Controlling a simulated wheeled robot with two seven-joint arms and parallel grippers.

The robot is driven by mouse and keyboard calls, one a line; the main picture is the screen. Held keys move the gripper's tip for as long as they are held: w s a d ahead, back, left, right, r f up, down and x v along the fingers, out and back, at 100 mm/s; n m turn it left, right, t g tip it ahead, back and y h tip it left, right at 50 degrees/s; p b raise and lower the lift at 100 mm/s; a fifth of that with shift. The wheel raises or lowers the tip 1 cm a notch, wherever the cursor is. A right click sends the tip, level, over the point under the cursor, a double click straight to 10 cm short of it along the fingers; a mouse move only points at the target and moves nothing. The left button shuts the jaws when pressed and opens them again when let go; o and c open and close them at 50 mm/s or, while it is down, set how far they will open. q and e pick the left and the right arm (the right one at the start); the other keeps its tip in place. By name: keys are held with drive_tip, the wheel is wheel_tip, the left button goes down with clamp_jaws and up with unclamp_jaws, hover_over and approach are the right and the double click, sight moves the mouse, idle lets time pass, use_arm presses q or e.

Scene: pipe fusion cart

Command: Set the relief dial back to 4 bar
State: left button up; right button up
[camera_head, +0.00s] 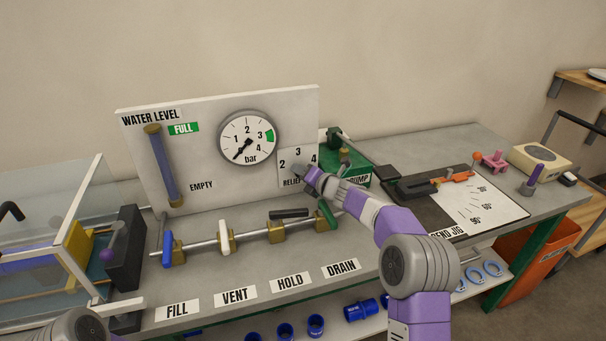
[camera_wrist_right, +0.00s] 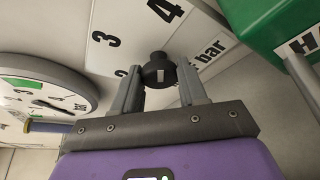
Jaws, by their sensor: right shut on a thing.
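The relief dial is a small black knob (camera_wrist_right: 157,68) on a white panel plate (camera_head: 298,156) marked 2, 3, 4 and bar. My right gripper (camera_head: 306,174) is at the dial, covering most of it and part of the "RELIEF" label in the head view. In the right wrist view its grey fingers (camera_wrist_right: 160,84) stand on either side of the knob, shut on it. A small white mark shows on the knob, but I cannot tell which number it points to. My left gripper is not in view.
A round pressure gauge (camera_head: 248,138) has its needle at the lower left, near the scale's low end. Several valve handles sit on a pipe (camera_head: 203,244) below the panel. A green pump (camera_head: 346,170) stands right of the dial, a bend jig (camera_head: 480,208) farther right.

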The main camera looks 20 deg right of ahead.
drive_tip(key=o, duration=1)
drive_tip(key=shift+o, duration=0.2)
drive_tip(key=r+p, duration=0.5)
drive_tip(key=r, duration=0.4)
drive_tip(key=shift+a+p, duration=0.2)
drive_tip(key=shift+p, duration=0.2)
drive_tip(key=shift+d+r+p, duration=0.15)
drive_tip(key=shift+r+p, duration=0.25)
drive_tip(key=shift+r, duration=0.15)
